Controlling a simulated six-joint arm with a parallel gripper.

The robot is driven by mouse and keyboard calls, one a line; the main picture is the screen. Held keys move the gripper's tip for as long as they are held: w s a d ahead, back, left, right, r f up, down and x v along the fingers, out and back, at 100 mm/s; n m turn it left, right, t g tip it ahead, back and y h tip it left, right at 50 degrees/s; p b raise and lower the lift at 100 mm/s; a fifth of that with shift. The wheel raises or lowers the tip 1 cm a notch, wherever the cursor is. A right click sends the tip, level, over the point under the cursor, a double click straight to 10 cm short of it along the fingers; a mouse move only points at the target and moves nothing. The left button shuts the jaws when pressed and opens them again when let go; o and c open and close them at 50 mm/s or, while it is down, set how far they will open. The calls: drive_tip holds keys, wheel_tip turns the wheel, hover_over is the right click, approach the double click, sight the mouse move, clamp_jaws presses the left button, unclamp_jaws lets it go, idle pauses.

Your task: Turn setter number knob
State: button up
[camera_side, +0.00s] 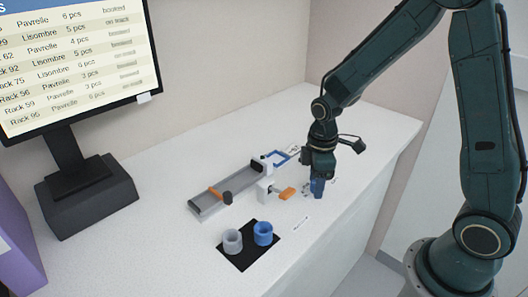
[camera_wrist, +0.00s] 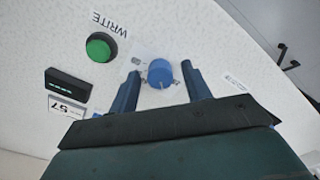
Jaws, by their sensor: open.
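The setter knob (camera_wrist: 160,73) is a round blue knob with a pale pointer mark, on the white surface in the wrist view. My gripper (camera_wrist: 162,70) is open, with one blue finger on each side of the knob. Small gaps seem to show between the fingers and the knob, so I see no clear contact. In the side view my gripper (camera_side: 317,188) points down at the counter's right part, and the knob cannot be told apart from the fingers there.
A green button (camera_wrist: 101,47) marked WRITE, a black display (camera_wrist: 67,85) and a label reading 57 (camera_wrist: 66,107) are left of the knob. In the side view, a grey track (camera_side: 230,192), an orange-tipped lever (camera_side: 287,194) and two cups on a black mat (camera_side: 243,262) stand nearby.

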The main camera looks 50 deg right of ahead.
drive_tip(key=c, duration=1)
drive_tip(key=shift+m, duration=0.5)
drive_tip(key=m, duration=0.3)
drive_tip(key=shift+m, duration=0.3)
drive_tip(key=m, duration=1.3)
